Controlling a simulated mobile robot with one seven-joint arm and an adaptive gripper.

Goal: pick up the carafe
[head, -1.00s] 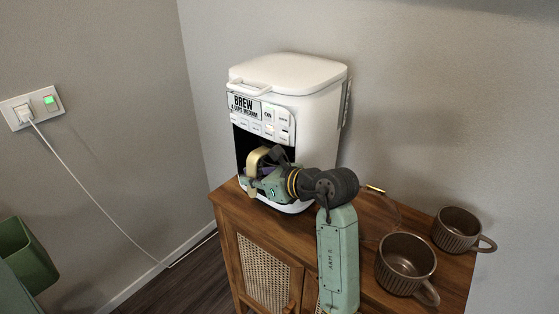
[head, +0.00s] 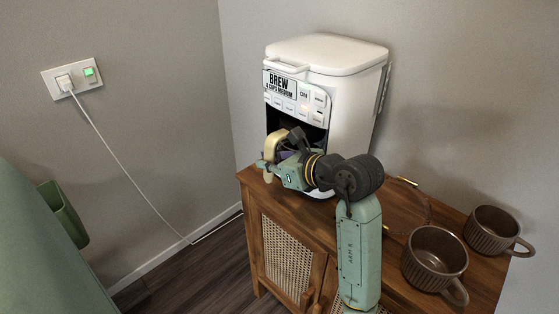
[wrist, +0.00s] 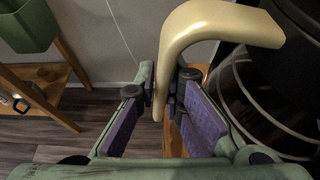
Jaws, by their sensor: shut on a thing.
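The carafe shows in the wrist view as a dark, glossy glass body (wrist: 262,105) at the right with a curved cream-gold handle (wrist: 215,22). In the head view its handle (head: 270,146) stands out in front of the coffee machine's dark opening. My gripper (wrist: 165,92) has its purple-padded fingers on either side of the handle's lower part and is shut on it. In the head view my gripper (head: 271,168) sits low before the machine. Most of the carafe's body is hidden there by my gripper and the machine.
The white coffee machine (head: 340,60) stands on a wooden cane cabinet (head: 310,225). Two brown ribbed mugs, one nearer (head: 434,255) and one farther (head: 492,229), stand at the right. A plugged-in white cord (head: 125,170) runs down the wall. The floor left of the cabinet is clear.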

